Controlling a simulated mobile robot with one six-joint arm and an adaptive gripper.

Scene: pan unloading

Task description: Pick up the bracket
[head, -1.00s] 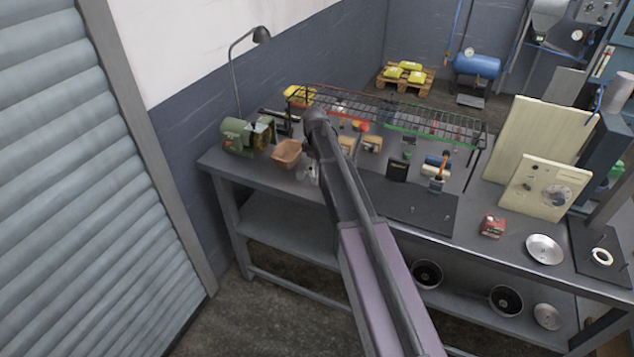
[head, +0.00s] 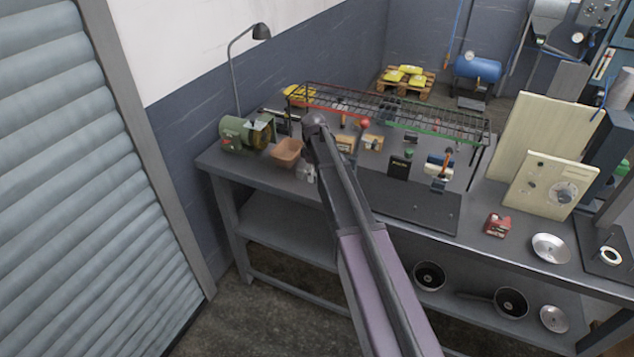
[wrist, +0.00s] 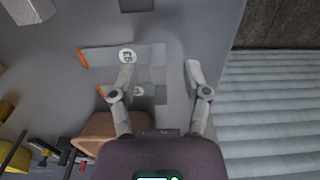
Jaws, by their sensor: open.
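In the wrist view a flat grey piece with an orange end and a round white label (wrist: 105,57) lies on the bench; it may be the bracket. A second similar, smaller labelled piece (wrist: 150,98) lies closer to my gripper, partly behind the left finger. My gripper (wrist: 160,72) is open and empty above the bench, its fingers apart over the right ends of these pieces. I cannot tell its height above them. In the head view my arm hides the gripper, and small pale metal parts (head: 306,173) show beside it.
A brown bin (head: 287,150) stands close to my gripper, also in the wrist view (wrist: 97,128). A green bench grinder (head: 238,135) is at the left end. A wire rack (head: 400,113) spans the back of the bench (head: 262,180). A dark mat (head: 410,205) lies right of my arm.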

